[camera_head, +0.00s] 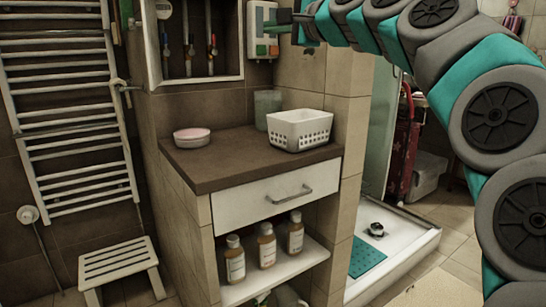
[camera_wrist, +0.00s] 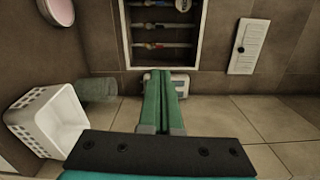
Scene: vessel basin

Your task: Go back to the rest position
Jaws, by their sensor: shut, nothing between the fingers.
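My gripper (camera_head: 284,17) is at the top of the head view, in front of the tiled wall and close to a white wall box. In the wrist view its two green fingers (camera_wrist: 161,78) lie together with nothing between them. My teal and grey arm arches from the right side of the head view over to the gripper. Whether the fingertips touch the wall box cannot be told.
The wall box (camera_head: 263,30) hangs beside an open valve cabinet (camera_head: 222,82). Several bottles stand on the shelf below. A stool (camera_head: 120,266) is at left.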

